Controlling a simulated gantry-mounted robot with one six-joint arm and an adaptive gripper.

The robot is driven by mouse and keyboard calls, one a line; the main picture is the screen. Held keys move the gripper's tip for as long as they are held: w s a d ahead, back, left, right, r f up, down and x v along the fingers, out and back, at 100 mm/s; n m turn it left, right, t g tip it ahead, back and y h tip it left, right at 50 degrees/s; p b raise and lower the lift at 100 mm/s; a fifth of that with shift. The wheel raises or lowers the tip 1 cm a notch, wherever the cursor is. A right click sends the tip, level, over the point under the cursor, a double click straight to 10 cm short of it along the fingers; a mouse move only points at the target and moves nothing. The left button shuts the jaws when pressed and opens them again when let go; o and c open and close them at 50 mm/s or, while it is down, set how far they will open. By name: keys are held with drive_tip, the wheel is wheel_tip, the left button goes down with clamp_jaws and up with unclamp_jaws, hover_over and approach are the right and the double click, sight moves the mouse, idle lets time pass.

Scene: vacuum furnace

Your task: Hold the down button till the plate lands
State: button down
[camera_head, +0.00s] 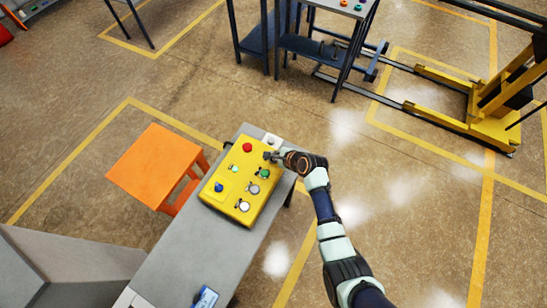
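A yellow control box (233,190) lies on a grey table (190,248) and carries several controls. They include a red button (247,147), a blue button (218,187), a green button (264,173) and silver round controls (243,206). I cannot tell which one is the down button. My gripper (272,156) is at the upper right corner of the box, over or against a dark control there. Its fingers are too small and partly hidden to tell contact or opening. No plate can be made out for certain.
An orange stool (155,166) stands left of the table. A blue and white object (205,298) lies on the table's near end. A yellow lift frame (487,112) with rails stands at upper right. Dark metal tables (300,46) stand at the back.

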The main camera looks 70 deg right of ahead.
idle(0.3)
drive_tip(key=shift+f, duration=0.4)
